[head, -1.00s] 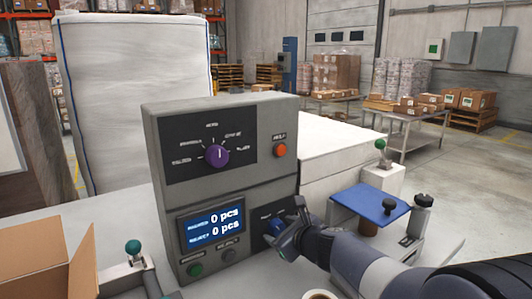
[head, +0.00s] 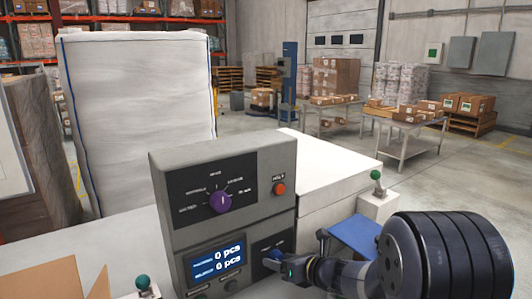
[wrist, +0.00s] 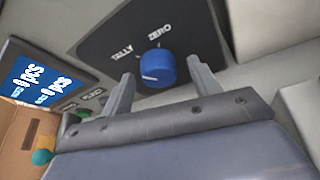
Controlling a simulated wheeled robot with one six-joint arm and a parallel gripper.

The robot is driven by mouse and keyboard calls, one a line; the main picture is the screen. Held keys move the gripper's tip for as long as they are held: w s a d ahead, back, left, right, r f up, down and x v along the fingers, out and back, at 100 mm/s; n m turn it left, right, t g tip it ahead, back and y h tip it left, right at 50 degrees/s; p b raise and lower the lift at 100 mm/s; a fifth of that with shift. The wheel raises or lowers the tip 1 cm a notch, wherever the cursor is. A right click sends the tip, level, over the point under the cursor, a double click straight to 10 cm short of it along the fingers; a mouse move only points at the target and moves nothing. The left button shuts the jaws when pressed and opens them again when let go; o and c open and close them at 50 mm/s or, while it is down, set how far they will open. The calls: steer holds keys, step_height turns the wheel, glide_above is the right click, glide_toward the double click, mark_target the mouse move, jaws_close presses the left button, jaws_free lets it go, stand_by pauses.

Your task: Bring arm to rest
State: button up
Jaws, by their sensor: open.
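My gripper (head: 290,264) is at the lower right of the grey control box's front, close to a small blue knob (head: 274,252). In the wrist view its two fingers (wrist: 160,76) are apart, one on each side of the blue knob (wrist: 158,66), with nothing held. I cannot tell whether a finger touches the knob. The knob sits below the words TALLY and ZERO, its white mark toward the lower left. My arm reaches in from the right in the head view.
The control box (head: 170,172) carries a purple dial (head: 220,202), a red-orange button (head: 279,188) and a display (head: 216,262) reading 0 pcs twice. A blue plate (head: 352,236) lies behind my arm. An open carton (head: 55,280) stands at lower left. Open floor lies beyond.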

steer(key=shift+d+r+m+y+p, duration=0.2)
steer(key=shift+m+y+p, duration=0.1)
steer(key=shift+m+p, duration=0.4)
steer(key=v, duration=0.5)
steer(key=shift+s+d, duration=0.15)
steer(key=shift+s+d+r, duration=0.15)
steer(key=shift+s+d, duration=0.15)
steer(key=shift+s, duration=0.05)
